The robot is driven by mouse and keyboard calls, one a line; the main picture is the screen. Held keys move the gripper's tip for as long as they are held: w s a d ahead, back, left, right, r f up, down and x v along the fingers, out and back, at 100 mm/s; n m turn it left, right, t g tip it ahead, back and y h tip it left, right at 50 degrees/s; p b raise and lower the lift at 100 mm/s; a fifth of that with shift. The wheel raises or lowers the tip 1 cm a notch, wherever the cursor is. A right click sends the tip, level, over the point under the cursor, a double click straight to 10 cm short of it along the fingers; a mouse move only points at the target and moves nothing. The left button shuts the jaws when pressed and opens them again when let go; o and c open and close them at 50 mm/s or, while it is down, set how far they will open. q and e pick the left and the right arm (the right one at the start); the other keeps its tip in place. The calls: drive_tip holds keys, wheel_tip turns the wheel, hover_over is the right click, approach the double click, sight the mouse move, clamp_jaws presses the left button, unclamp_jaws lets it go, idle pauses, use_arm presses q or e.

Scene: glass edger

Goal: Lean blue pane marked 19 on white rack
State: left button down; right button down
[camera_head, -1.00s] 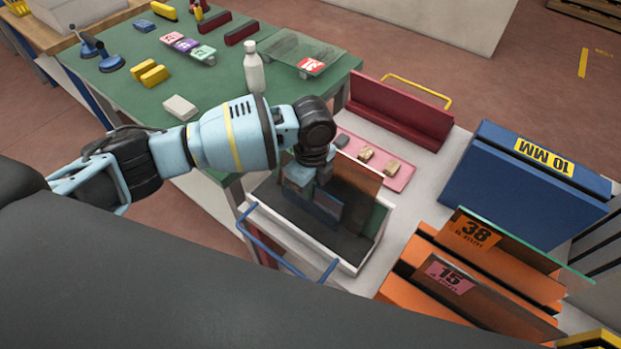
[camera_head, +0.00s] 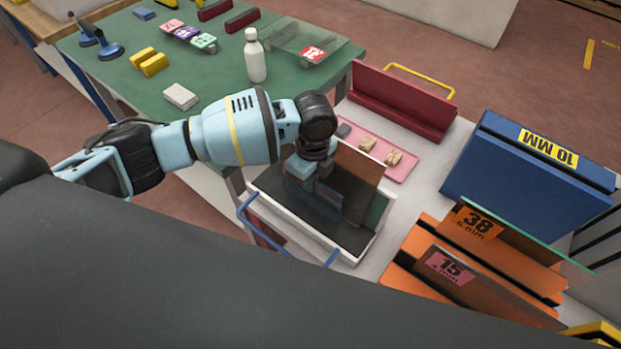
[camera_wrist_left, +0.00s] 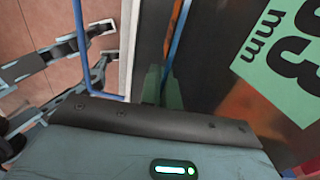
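The white rack (camera_head: 345,258) has blue handles and a dark floor. A brown see-through pane (camera_head: 358,172) leans in it. My left gripper (camera_head: 311,172) is low over the rack, shut on a dark bluish see-through pane (camera_head: 322,200), the blue pane. Its mark is not readable in the head view. In the left wrist view the blue pane shows nearly edge-on as a thin blue strip (camera_wrist_left: 175,48) between the left gripper's fingers (camera_wrist_left: 164,88). A green "mm" label (camera_wrist_left: 285,55) lies on a dark surface beside it. My right gripper (camera_wrist_left: 98,50) shows with its fingertips apart.
Behind the rack are a pink tray (camera_head: 385,163) with small blocks and a dark red rack (camera_head: 405,103). To the right stand a blue rack (camera_head: 520,185) and an orange rack (camera_head: 415,270) with panes marked 38 and 15. A green table (camera_head: 200,75) holds a white bottle (camera_head: 255,58).

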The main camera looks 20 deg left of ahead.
use_arm(q)
drive_tip(key=shift+f, duration=0.4)
drive_tip(key=c, duration=1.6)
unclamp_jaws()
drive_tip(key=shift+o, duration=0.2)
drive_tip(key=shift+r, duration=0.1)
wheel_tip(320, 180, up, 8)
drive_tip(key=shift+w, duration=0.2)
drive_tip(key=shift+d+f, duration=0.1)
drive_tip(key=shift+f, duration=0.1)
